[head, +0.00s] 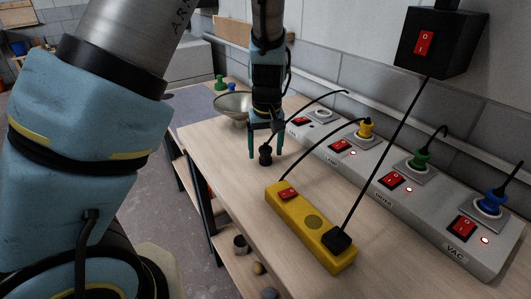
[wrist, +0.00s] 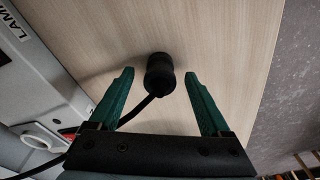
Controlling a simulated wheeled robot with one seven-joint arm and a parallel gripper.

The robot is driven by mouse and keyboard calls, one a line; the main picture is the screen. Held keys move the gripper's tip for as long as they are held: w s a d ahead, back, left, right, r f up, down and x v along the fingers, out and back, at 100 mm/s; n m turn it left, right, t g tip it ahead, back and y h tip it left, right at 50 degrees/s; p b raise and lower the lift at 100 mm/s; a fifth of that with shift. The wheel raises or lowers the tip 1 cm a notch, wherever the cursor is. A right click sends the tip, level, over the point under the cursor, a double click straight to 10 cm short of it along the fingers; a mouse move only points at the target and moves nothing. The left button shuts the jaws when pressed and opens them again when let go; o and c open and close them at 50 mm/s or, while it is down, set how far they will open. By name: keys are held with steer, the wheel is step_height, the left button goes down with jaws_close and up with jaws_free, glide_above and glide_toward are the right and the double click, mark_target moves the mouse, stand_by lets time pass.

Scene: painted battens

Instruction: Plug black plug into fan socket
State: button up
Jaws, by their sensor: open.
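The black plug (head: 265,158) stands on the wooden bench, its cord running back toward the wall. My gripper (head: 266,148) is above it, open, with its green fingers on either side of the plug's upper part. In the wrist view, the plug (wrist: 159,68) shows between the two fingertips (wrist: 161,75), with gaps on both sides. The fan socket (head: 321,115) is the empty round one at the far left end of the grey strip, beside a red switch. A pale round socket (wrist: 42,135) partly shows in the wrist view, crossed by the cord.
The grey strip (head: 375,172) also holds yellow (head: 365,128), green (head: 419,158) and blue (head: 491,202) plugs. A yellow power block (head: 300,215) lies in front, with a cord up to a black switch box (head: 437,42). A metal bowl (head: 232,106) stands behind my gripper.

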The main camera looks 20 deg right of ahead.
steer(key=shift+f, duration=0.35)
jaws_close()
stand_by(0.6)
